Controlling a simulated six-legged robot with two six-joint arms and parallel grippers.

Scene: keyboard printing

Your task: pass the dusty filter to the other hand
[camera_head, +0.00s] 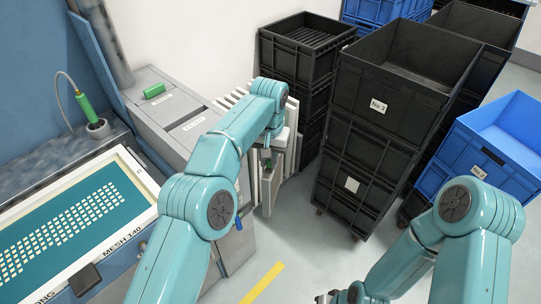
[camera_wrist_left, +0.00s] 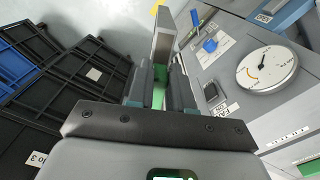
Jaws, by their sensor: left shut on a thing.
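My left gripper (camera_head: 268,158) is at the right end of the grey machine. In the left wrist view my left gripper (camera_wrist_left: 162,90) is shut on the green grip of a thin grey panel, which looks like the dusty filter (camera_wrist_left: 163,40). The panel stands out past the fingertips, seen nearly edge-on. In the head view the filter (camera_head: 267,190) hangs upright below the gripper, partly hidden by my arm. Dust on it cannot be made out.
The grey machine (camera_head: 185,115) stands close to my left gripper; its dial (camera_wrist_left: 266,68) shows in the wrist view. Black crates (camera_head: 365,150) are stacked to the right, with a blue crate (camera_head: 500,150) beyond. A framed screen (camera_head: 70,225) lies at left. Floor with a yellow line (camera_head: 263,282) is clear.

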